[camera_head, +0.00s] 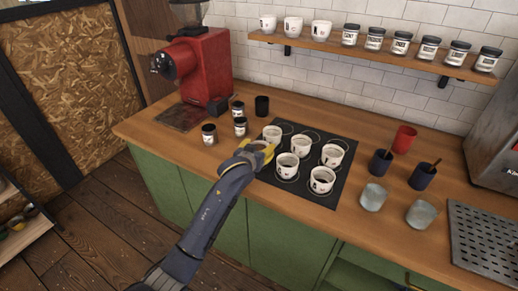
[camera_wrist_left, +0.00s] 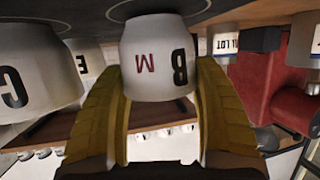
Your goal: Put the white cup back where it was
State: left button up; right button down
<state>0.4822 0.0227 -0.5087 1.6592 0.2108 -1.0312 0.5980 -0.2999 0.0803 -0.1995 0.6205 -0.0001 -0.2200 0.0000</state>
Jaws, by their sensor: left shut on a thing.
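My left gripper (camera_head: 262,150) is shut on a white cup (camera_wrist_left: 158,62) marked with black and red letters. In the left wrist view, which is upside down, its yellow fingers (camera_wrist_left: 160,110) press on both sides of the cup. The cup's base is at or just above a ring on the black mat; I cannot tell whether it touches. Several other white cups with dark contents, including one at the front (camera_head: 322,181), stand on the black mat (camera_head: 345,146). My right gripper is not in view.
A red grinder (camera_head: 205,68) and small dark jars (camera_head: 209,134) stand left of the mat. Dark cups (camera_head: 422,177), a red cup (camera_head: 404,138) and glasses (camera_head: 373,198) stand right. A wall shelf (camera_head: 390,57) holds white cups and jars. A neighbouring cup (camera_wrist_left: 38,75) is close beside the fingers.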

pick_arm(q)
jog(key=shift+f, duration=0.1)
dwell(0.3)
jog(key=o, duration=1.5)
jog(key=shift+f, duration=0.1)
jog(key=shift+o, duration=0.2)
jog(key=v, duration=1.2)
jog(key=shift+a, duration=0.1)
